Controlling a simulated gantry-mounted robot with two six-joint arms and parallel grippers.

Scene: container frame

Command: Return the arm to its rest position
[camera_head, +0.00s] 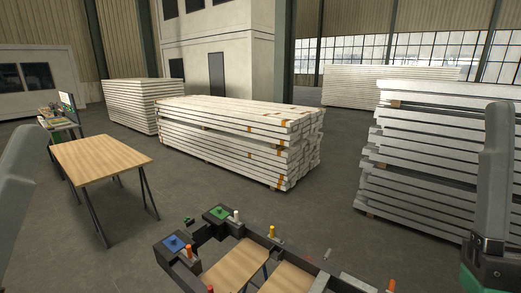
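Parts of my two arms show at the picture's edges. A grey link of my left arm comes in at the far left edge, and my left gripper is outside the picture. A grey link of my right arm stands at the right edge, with a dark joint and a green part low at the bottom right corner. The fingers of my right gripper are not visible.
A dark container frame (262,239) with coloured pegs and green (218,212) and blue (173,243) blocks lies at the bottom centre. A wooden table (100,157) stands left. Stacked white beams (235,125) lie behind; more stacks (430,150) stand right.

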